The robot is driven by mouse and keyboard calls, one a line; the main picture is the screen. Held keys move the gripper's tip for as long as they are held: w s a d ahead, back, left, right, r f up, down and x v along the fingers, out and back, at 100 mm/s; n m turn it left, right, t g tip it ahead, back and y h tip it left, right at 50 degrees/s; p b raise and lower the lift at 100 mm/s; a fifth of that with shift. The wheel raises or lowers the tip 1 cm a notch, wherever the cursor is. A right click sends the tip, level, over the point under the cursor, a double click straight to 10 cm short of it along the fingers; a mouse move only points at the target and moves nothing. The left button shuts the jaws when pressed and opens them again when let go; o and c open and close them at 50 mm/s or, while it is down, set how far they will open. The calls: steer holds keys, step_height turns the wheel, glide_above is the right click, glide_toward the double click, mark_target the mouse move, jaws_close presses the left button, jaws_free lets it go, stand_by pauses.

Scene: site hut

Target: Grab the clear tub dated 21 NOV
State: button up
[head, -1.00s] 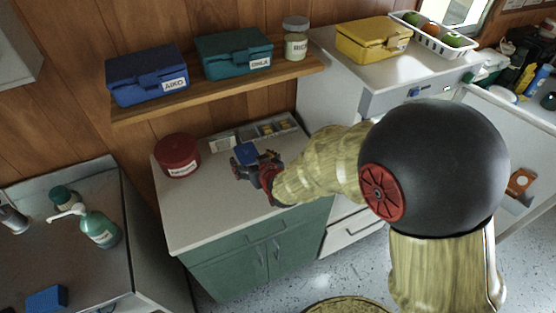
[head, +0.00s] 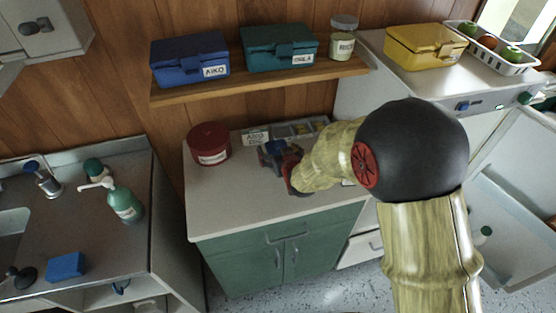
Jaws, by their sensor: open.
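I cannot make out a date 21 NOV on anything. On the white counter, a small pale container (head: 256,137) carries a label that I cannot read fully; whether it is a clear tub I cannot tell. A clear jar (head: 342,40) with a pale lid stands on the wooden shelf, and its label seems to read RICE. My gripper (head: 270,157) is open over the counter, just in front of the labelled container. A blue patch shows at its fingers, and my forearm hides part of the counter behind it.
A red round tub (head: 209,144) stands left of my gripper, and a grey divided tray (head: 297,127) behind it. Blue (head: 190,62) and teal (head: 278,48) boxes sit on the shelf above. A yellow box (head: 424,47) is at right. The counter's front left (head: 225,205) is clear.

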steer(key=shift+c, duration=0.2)
steer(key=c, duration=1.4)
steer(key=shift+r, duration=0.1)
steer(key=shift+c, duration=0.8)
steer(key=shift+r, duration=0.1)
